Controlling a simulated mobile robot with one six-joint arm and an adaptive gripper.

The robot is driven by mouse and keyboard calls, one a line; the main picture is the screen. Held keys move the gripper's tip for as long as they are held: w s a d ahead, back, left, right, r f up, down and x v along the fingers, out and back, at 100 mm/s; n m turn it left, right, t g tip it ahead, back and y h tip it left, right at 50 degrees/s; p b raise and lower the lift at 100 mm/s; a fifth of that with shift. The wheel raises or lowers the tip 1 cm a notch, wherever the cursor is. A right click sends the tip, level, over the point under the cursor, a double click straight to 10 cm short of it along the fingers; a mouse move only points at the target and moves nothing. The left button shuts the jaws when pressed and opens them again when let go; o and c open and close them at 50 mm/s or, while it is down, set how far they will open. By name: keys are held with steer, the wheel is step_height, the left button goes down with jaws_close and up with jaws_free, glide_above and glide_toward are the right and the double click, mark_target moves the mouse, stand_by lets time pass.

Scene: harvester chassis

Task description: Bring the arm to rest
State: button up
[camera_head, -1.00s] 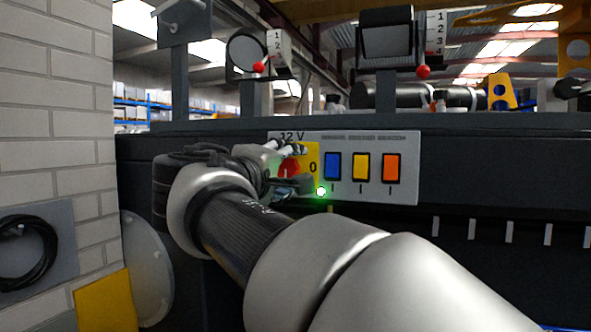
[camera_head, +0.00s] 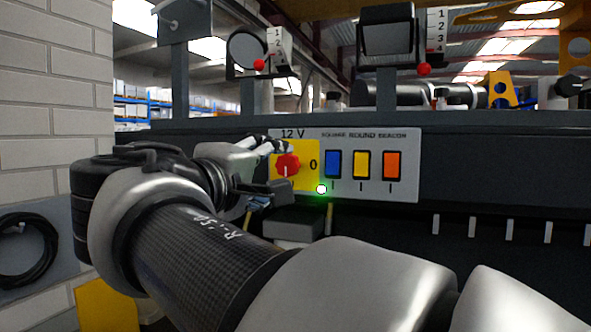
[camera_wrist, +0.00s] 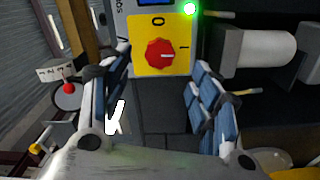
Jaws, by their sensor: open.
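My gripper (camera_head: 276,168) is at the left end of the switch panel, in front of the dark chassis. In the wrist view my gripper (camera_wrist: 160,90) is open, with its two fingers apart and nothing between them. The red rotary knob (camera_head: 288,164) sits on a yellow plate marked 0, and it also shows in the wrist view (camera_wrist: 160,54) beyond the fingertips. The fingers look clear of the knob. My arm stretches from the lower right of the head view to the panel.
The panel (camera_head: 411,145) carries blue (camera_head: 333,164), yellow (camera_head: 361,164) and orange (camera_head: 392,165) rocker switches and a lit green lamp (camera_head: 321,189). A white brick wall (camera_head: 50,120) is close on the left.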

steer(key=shift+d, duration=0.1)
steer(key=s+d+f+m+g, duration=0.2)
steer(key=s+d+f+g, duration=0.2)
steer(key=d+f, duration=0.55)
steer(key=s+d+f+m+g, duration=0.2)
steer(key=s+d+f+g, duration=0.25)
steer(key=d+f, duration=0.55)
steer(key=s+f+m+g+y, duration=0.4)
steer(key=s+f+m+y, duration=0.2)
steer(key=s+f, duration=1.2)
step_height(320, 180, down, 2)
steer(key=shift+a+m, duration=0.2)
steer(key=shift+m, duration=0.2)
stand_by(1.4)
